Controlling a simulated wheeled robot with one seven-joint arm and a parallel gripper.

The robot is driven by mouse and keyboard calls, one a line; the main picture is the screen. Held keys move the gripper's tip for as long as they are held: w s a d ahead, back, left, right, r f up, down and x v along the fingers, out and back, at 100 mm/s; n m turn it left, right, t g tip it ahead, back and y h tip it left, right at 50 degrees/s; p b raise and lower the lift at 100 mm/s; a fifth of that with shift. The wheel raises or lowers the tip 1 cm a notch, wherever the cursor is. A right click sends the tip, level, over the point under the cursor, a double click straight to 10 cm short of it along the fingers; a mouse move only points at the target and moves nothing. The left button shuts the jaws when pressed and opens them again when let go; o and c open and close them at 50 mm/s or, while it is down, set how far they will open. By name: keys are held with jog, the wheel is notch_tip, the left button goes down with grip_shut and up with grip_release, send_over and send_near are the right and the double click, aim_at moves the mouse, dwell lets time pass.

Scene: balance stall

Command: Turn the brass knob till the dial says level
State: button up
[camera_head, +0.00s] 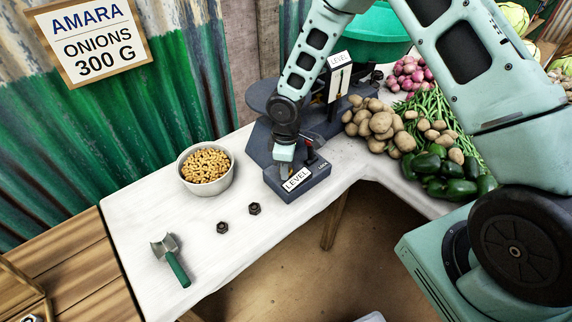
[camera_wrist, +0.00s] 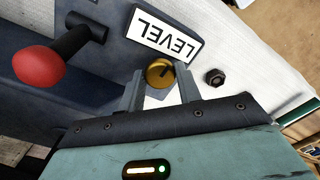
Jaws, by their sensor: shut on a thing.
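The brass knob (camera_wrist: 159,70) is in the wrist view, on the scale base beside a white LEVEL label (camera_wrist: 163,36). My gripper (camera_wrist: 161,84) has one finger on each side of the knob and is shut on it. In the head view my gripper (camera_head: 285,168) reaches down to the front of the dark scale base (camera_head: 312,184), and its fingers hide most of the knob. The dial (camera_head: 340,80) stands upright behind, white with a dark line and a LEVEL sign above. Its exact reading is too small to tell.
A red-tipped lever (camera_wrist: 40,66) stands beside the knob. Two dark hex weights (camera_head: 254,209) (camera_head: 222,227), a bowl of nuts (camera_head: 206,181) and a green-handled scoop (camera_head: 171,259) lie left on the white table. Potatoes (camera_head: 374,122), beans and green peppers crowd the right.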

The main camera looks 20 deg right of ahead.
jog(key=o, duration=1)
jog(key=shift+r, duration=0.1)
notch_tip(320, 180, up, 17)
jog(key=shift+r, duration=0.15)
